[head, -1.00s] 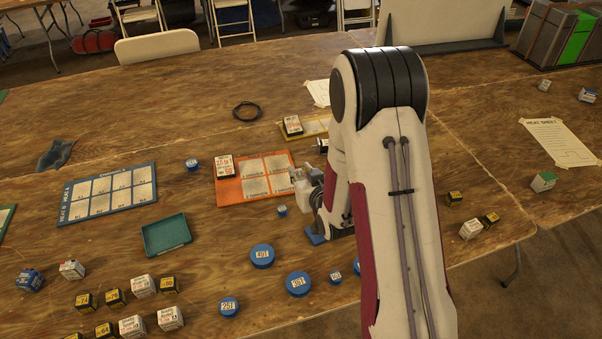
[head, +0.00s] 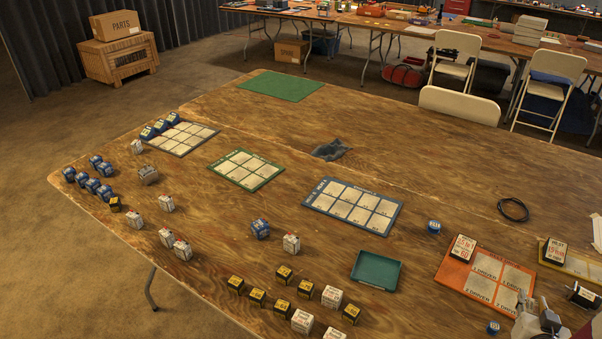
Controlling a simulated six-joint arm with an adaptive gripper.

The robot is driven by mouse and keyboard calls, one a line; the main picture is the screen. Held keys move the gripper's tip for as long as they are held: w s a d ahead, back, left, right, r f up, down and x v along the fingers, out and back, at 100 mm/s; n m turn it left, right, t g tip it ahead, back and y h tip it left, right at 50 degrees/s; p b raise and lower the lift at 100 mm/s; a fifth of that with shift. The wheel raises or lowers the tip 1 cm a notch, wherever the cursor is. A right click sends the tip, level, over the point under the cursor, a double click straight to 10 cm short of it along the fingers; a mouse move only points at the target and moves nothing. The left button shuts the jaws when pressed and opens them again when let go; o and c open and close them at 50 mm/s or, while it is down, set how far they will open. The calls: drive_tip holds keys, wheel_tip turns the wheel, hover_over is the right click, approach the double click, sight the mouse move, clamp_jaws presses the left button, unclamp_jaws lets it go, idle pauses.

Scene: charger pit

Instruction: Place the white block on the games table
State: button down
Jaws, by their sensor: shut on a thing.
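Several white-labelled blocks stand on the wooden table (head: 400,170). One (head: 291,243) is beside a blue block, more (head: 332,296) are among the yellow-and-black blocks, and others (head: 182,250) are toward the left edge. I cannot tell which one the task means, nor which surface is the games table. My gripper (head: 545,324) shows only in part at the bottom right, beside the orange board (head: 455,275). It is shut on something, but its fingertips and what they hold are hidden.
Blue (head: 352,203), green (head: 247,168) and further blue-edged (head: 180,134) boards lie on the table. A teal tray (head: 377,270), a dark cloth (head: 330,150) and a black cable ring (head: 513,209) lie there too. A green mat (head: 280,85) is at the far end, with bare wood around it.

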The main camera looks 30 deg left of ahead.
drive_tip(key=w+a+f+n+g+y, duration=0.1)
drive_tip(key=w+a+n+y, duration=0.15)
drive_tip(key=a, duration=1.45)
drive_tip(key=w+a+f+n+g+y, duration=0.1)
drive_tip(key=w+a+f+n+y, duration=0.2)
drive_tip(key=a, duration=1.3)
wheel_tip(320, 180, up, 5)
drive_tip(key=n+g+y, duration=0.2)
drive_tip(key=n+y, duration=0.1)
drive_tip(key=y, duration=0.1)
hover_over(319, 233)
drive_tip(key=shift+s+a+f+h, duration=0.1)
drive_tip(key=shift+f+h, duration=0.1)
drive_tip(key=shift+h, duration=0.05)
drive_tip(key=shift+f, duration=0.1)
drive_tip(key=shift+f, duration=3.05)
drive_tip(key=shift+f, duration=1.85)
